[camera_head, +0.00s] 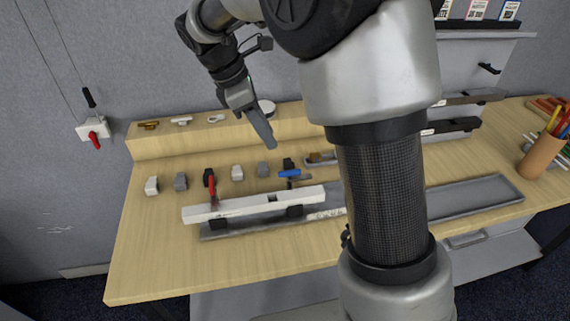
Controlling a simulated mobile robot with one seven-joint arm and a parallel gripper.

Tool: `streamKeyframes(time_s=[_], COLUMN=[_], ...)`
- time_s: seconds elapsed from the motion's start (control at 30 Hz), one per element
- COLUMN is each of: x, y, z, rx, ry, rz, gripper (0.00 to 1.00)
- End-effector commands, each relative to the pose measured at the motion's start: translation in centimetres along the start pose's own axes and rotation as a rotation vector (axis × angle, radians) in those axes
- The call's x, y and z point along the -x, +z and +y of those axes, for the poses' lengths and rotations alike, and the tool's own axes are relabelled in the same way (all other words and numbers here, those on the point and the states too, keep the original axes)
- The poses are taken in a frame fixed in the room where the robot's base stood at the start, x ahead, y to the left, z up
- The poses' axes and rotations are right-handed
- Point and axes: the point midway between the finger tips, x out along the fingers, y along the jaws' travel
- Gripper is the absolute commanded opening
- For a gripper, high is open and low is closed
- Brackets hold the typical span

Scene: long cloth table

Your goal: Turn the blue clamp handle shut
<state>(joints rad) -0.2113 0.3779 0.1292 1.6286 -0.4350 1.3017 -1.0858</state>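The blue clamp handle (296,174) lies roughly level, pointing across the picture, on a dark clamp near the right part of a long white bar (252,205). A red clamp handle (212,190) stands upright near the bar's left end. My gripper (267,138) is up and to the left of the blue handle, apart from it, with its fingers pointing down and to the right. The fingers overlap in this view, so I cannot tell whether they are open or shut. Nothing shows in them. My arm covers the area right of the blue handle.
Several small grey, white and dark blocks (237,173) stand in a row behind the bar. A raised wooden shelf (190,141) runs along the back. A grey tray (470,195) and a pencil cup (540,157) are at the right. The table's front left (150,270) is clear.

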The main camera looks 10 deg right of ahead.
Motion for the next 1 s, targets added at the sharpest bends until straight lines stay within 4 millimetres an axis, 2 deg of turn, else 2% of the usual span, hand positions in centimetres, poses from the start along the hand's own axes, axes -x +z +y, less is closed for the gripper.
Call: streamKeyframes(time_s=[0.03,0.3,0.5,0.7,1.0], x=[-1.4,-7.3,-10.6,-12.2,-12.4], y=[0.0,0.0,-0.1,0.0,0.0], z=[-0.1,-0.1,-0.1,0.0,0.0], rx=[0.000,-0.002,-0.001,-0.002,-0.002], ry=[-0.004,-0.004,-0.002,0.000,0.000], rz=[-0.001,0.000,0.000,0.001,0.001], gripper=[0.28,0.28,0.28,0.28,0.28])
